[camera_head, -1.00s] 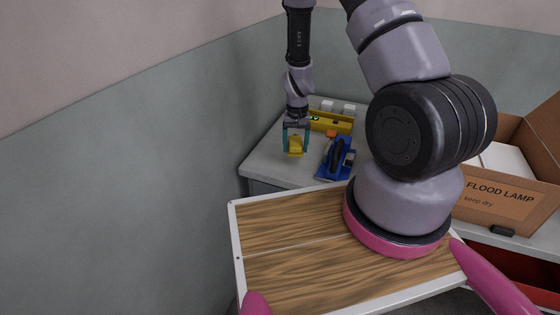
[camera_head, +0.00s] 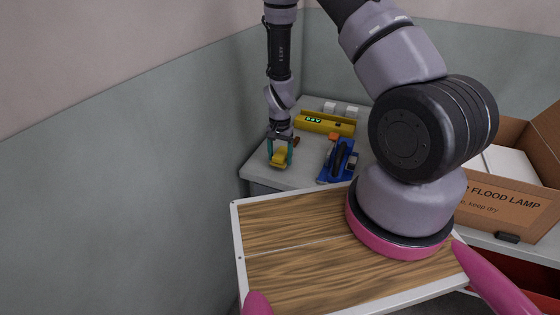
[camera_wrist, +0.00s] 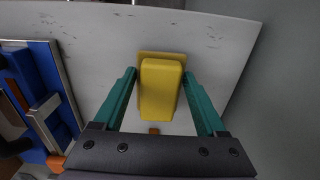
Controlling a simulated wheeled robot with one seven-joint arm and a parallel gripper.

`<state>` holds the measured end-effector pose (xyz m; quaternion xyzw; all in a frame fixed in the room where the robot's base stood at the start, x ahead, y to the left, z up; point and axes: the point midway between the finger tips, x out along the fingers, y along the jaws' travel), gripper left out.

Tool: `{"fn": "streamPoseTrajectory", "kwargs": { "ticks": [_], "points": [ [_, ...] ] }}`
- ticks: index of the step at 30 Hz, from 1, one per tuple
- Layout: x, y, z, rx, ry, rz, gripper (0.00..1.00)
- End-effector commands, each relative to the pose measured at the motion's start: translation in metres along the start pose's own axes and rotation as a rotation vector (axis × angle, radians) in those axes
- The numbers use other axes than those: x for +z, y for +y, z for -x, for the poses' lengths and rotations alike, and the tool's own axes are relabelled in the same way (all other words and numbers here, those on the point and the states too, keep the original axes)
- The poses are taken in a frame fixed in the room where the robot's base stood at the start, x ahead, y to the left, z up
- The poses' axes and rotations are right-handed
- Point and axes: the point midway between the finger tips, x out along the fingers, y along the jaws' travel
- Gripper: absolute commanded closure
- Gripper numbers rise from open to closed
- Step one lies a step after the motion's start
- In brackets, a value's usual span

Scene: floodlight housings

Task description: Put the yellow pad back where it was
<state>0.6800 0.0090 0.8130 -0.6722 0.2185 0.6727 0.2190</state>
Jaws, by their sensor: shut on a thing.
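The yellow pad (camera_head: 278,160) is a small block between the teal fingers of my gripper (camera_head: 280,154), over the left front part of the grey worktop (camera_head: 305,178). In the wrist view the pad (camera_wrist: 160,92) sits between the two fingertips of my gripper (camera_wrist: 160,75), with a wider flat yellow part at its far end. My gripper is shut on it. I cannot tell whether the pad's underside touches the worktop or hangs just above it.
A blue tool (camera_head: 338,162) with an orange part lies right of my gripper; it also shows in the wrist view (camera_wrist: 55,85). A yellow level (camera_head: 325,124) and two white blocks (camera_head: 330,107) are behind. A flood lamp carton (camera_head: 500,208) stands right.

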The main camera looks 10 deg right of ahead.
Motion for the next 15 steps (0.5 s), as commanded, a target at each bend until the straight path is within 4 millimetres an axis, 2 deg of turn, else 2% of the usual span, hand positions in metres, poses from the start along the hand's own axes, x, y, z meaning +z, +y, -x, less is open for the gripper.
{"fn": "streamPoseTrajectory", "kwargs": {
  "ticks": [3, 14, 15],
  "points": [
    [0.0, 0.001, -0.018, 0.001, -0.002, 0.0, 0.87],
    [0.0, 0.0, -0.023, 0.0, 0.0, 0.0, 0.87],
    [0.0, 0.0, -0.023, 0.0, 0.0, 0.0, 0.19]
  ]
}}
